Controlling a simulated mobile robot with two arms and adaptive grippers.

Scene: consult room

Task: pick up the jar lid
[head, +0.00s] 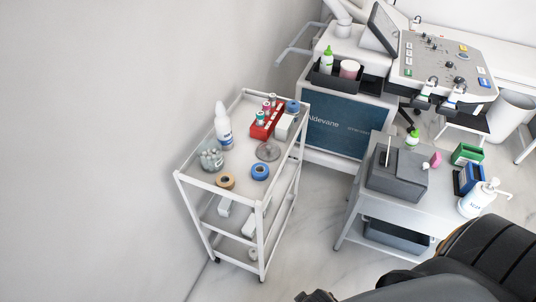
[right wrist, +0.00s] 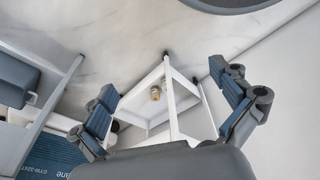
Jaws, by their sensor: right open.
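The jar lid (head: 268,151), a clear grey disc with a small knob, lies on the top shelf of the white trolley (head: 197,183). It is apart from the glass jar of white balls (head: 211,158), which stands open at the shelf's left side. My right gripper (right wrist: 172,105) is open, with its two blue-padded fingers wide apart and nothing between them. Part of the white trolley (right wrist: 170,95) shows beyond the fingers; I cannot make out the lid there. My left gripper is not in view.
Near the lid are a blue tape roll (head: 260,172), a tan roll (head: 225,181), a white bottle (head: 222,125) and a red rack (head: 267,122) with tubes. A wall runs along the trolley's left. A grey box (head: 397,172) stands on the right-hand table.

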